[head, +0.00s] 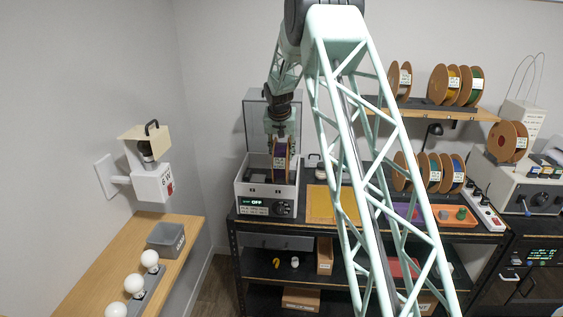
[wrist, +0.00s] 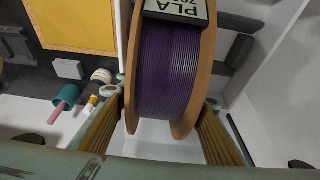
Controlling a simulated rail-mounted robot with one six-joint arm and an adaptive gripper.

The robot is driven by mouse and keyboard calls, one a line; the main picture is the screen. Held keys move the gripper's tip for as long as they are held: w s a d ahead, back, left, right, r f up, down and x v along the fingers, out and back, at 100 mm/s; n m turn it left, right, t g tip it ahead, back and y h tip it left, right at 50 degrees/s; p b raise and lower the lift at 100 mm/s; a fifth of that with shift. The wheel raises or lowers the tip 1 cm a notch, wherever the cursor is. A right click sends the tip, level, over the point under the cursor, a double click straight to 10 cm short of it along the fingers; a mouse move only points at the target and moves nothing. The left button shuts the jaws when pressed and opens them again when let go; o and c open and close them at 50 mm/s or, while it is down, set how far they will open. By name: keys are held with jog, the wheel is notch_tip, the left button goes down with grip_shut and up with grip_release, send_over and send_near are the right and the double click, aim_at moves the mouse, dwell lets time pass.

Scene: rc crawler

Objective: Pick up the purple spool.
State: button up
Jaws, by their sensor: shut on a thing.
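The purple spool (wrist: 168,75) has orange-brown flanges and a black-and-white PLA label, and fills the middle of the wrist view. My gripper (wrist: 162,100) is shut on it, one finger against each flange. In the head view the spool (head: 281,160) hangs upright, edge-on, below my gripper (head: 281,140), at the open top of a white box with a display reading OFF (head: 265,208). Whether the spool's lower edge touches the inside of the box is hidden.
The box's raised clear lid (head: 257,117) stands behind my gripper. Other spools stand on the upper shelf (head: 455,112) and on the bench at right (head: 430,172). A yellow mat (head: 322,205) lies right of the box. A wooden side table (head: 90,270) is at left.

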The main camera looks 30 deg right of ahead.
jog(key=shift+r, duration=0.1)
jog(key=shift+r+b, duration=0.3)
jog(key=shift+r, duration=4.65)
jog(key=shift+d, duration=0.1)
